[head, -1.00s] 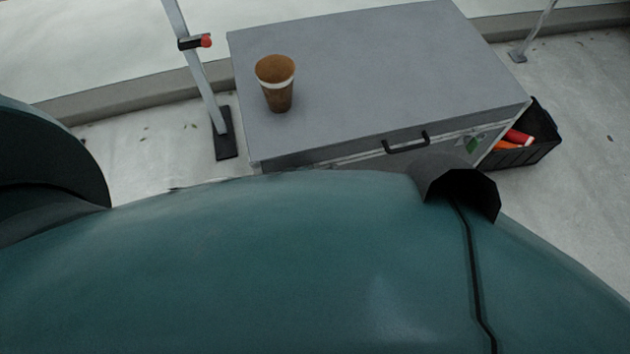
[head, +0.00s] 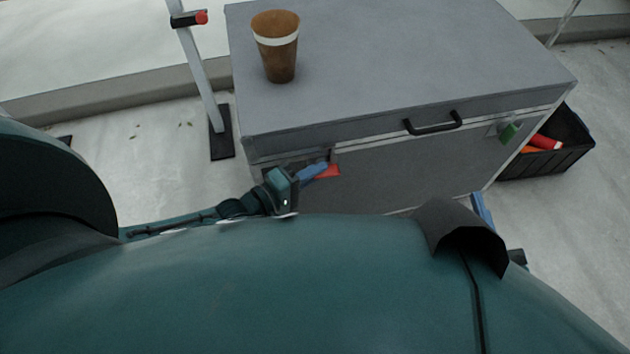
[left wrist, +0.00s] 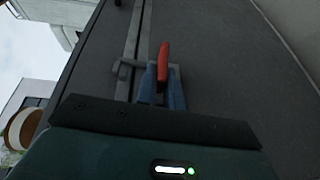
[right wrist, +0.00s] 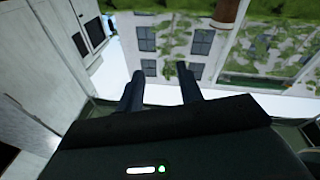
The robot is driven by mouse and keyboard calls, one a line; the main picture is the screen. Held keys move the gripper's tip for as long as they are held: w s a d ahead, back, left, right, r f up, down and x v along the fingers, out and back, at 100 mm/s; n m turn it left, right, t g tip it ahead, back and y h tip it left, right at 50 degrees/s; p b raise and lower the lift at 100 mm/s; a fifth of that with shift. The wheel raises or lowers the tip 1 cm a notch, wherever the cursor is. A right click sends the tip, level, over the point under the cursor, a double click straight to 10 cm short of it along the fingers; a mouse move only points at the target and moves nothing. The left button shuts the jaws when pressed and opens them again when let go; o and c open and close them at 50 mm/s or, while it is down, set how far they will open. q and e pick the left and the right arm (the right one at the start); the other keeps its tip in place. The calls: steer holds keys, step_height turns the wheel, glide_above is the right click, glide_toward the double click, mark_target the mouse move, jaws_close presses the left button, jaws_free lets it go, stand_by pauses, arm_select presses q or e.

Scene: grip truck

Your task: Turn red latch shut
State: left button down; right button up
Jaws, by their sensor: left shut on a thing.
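The red latch (head: 328,171) is on the left end of the grey case's front face, just below the lid seam. It also shows in the left wrist view (left wrist: 163,62), where its red handle stands between my blue fingers beside a grey latch plate (left wrist: 128,70). My left gripper (head: 318,169) is shut on the red latch; the fingers hide part of it. A green latch (head: 508,132) is at the right end of the same face. My right gripper (right wrist: 158,72) is open and empty, its fingers apart; in the head view only a bit of it shows, low at right.
The grey case (head: 400,60) has a black handle (head: 433,122) on its front. A brown cup (head: 276,50) stands on the lid. A black crate (head: 560,155) with red and orange items is at right. A stand (head: 205,80) with a red-ended clamp is at left.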

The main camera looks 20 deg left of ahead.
arm_select(q)
steer(key=shift+f+t+h+b, duration=0.3)
steer(key=shift+f+h+b, duration=0.1)
steer(key=shift+b, duration=0.25)
steer(key=shift+r, duration=0.1)
arm_select(e)
steer(key=shift+w+a+m, duration=0.15)
steer(key=shift+w+m, duration=0.05)
steer(key=shift+m, duration=0.2)
arm_select(q)
steer(key=shift+d+r+b, duration=0.1)
steer(key=shift+r+b, duration=0.05)
steer(key=shift+b, duration=0.15)
arm_select(e)
steer(key=shift+r, duration=0.1)
arm_select(q)
steer(key=c, duration=1.5)
jaws_free()
steer(key=shift+s, duration=0.1)
arm_select(e)
steer(key=shift+a, duration=0.1)
